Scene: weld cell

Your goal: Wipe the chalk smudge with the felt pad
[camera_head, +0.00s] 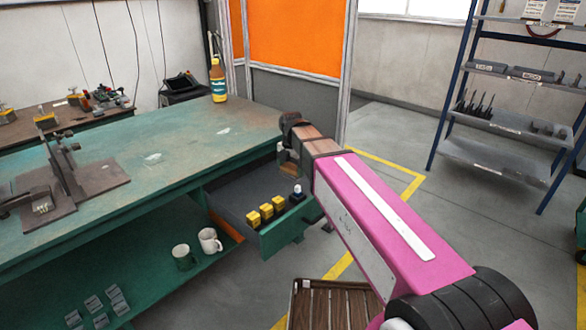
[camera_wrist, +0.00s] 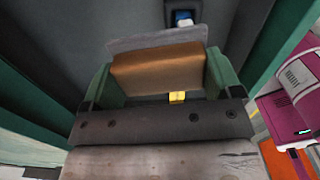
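My gripper (camera_wrist: 160,85) has green fingers closed on both sides of the felt pad (camera_wrist: 160,72), a brown block with a grey felt layer (camera_wrist: 155,40). In the head view my gripper (camera_head: 288,155) is over the open drawer (camera_head: 232,193) at the bench's right end; the pad is hard to make out there. Two pale patches lie on the green bench top (camera_head: 110,185): one near the middle (camera_head: 153,158) and a smaller one farther right (camera_head: 223,131). I cannot tell which is the chalk smudge. The pad is away from both.
The drawer holds several yellow boxes (camera_head: 266,211) and a small white-capped bottle (camera_head: 297,190). Mugs (camera_head: 209,240) sit on the lower shelf. The bench middle is clear.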

